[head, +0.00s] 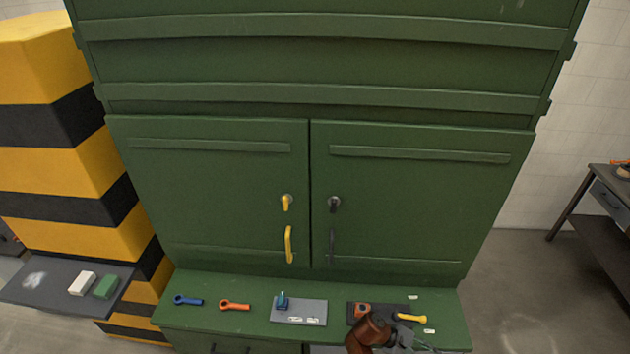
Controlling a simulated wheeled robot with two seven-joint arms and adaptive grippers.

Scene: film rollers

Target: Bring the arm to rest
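A reddish-brown arm of mine (368,332), most likely the right one, shows at the bottom edge, right of the middle. Its grey gripper (412,338) is small, partly cut off by the frame and partly behind the arm, over the front of the green ledge. I cannot tell whether it is open or shut, or whether it touches the yellow-handled tool (408,317) beside it. My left gripper is not in view.
A green cabinet (220,190) with two closed doors stands behind the ledge (250,283). On the ledge lie a blue tool (188,300), an orange tool (235,305), a grey plate (312,312) with a teal piece (282,300), and a dark mat. A side shelf (50,293) holds two blocks.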

